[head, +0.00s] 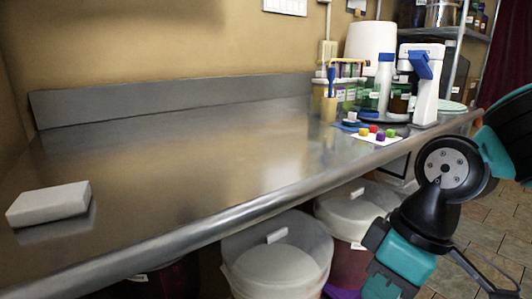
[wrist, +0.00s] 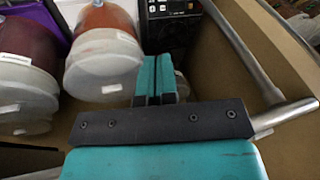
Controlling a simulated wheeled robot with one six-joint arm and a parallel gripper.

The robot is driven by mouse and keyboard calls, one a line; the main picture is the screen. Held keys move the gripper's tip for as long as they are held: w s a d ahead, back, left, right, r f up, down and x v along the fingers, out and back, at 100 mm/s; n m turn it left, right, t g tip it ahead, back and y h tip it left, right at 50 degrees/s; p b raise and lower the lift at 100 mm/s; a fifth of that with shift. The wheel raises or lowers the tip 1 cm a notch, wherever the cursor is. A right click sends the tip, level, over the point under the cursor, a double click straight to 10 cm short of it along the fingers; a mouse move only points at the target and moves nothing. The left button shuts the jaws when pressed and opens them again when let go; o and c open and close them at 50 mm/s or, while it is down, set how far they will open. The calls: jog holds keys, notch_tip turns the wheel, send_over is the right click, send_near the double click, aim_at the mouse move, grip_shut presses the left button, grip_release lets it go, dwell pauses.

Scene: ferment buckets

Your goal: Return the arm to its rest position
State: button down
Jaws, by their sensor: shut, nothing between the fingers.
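My gripper (wrist: 155,80) shows in the wrist view with its two teal fingers pressed together and nothing between them. It hangs in the open space near the white-lidded buckets and touches none that I can see. In the head view my arm is folded at the right edge, in front of the counter, with its teal and black links showing. The fingertips are not clearly visible in the head view.
A steel counter (head: 160,191) runs across the head view, with a white block (head: 49,203) at left and bottles, colored cubes and a white device (head: 427,85) at the far right. Lidded buckets (head: 277,268) stand below its edge. A metal leg (wrist: 243,50) is near my gripper.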

jog(key=s+r+m, duration=0.3)
jog(key=s, duration=0.3)
notch_tip(320, 180, up, 27)
jog(key=p, duration=2.6)
jog(key=shift+w+d+f+y+p, duration=0.2)
jog(key=shift+y+p, duration=0.1)
jog(key=shift+p, duration=0.1)
